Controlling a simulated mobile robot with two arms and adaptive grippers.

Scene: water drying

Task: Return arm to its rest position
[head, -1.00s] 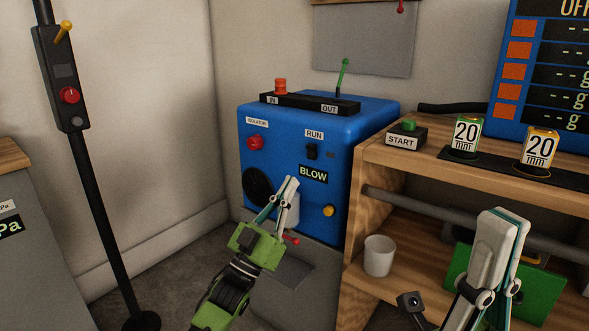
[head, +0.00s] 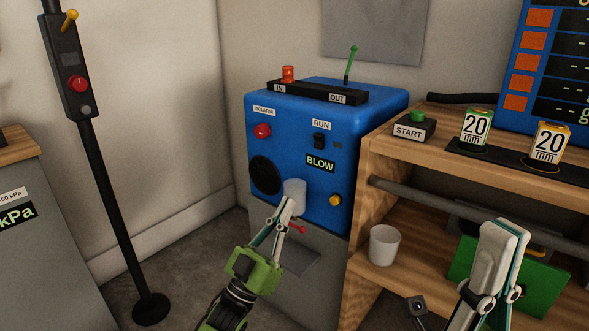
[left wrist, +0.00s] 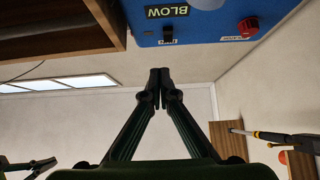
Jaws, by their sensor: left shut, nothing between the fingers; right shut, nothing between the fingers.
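My left gripper (head: 287,206) is shut and empty in the head view, in front of the blue machine (head: 290,120). Its fingertips overlap the lower part of a white cylinder (head: 295,188) on the machine's front; I cannot tell whether they touch it. In the left wrist view my left gripper (left wrist: 160,75) shows its fingertips together with nothing between them. The machine (left wrist: 205,20) is upside down at the top of that view. My right gripper (head: 511,228) is shut and empty at the lower right, in front of the shelf.
A wooden shelf unit (head: 440,190) stands right of the machine, with a white cup (head: 384,245), a start button box (head: 413,127) and two 20 mm blocks. A black pole (head: 112,205) with a control box stands left. Floor shows between pole and machine.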

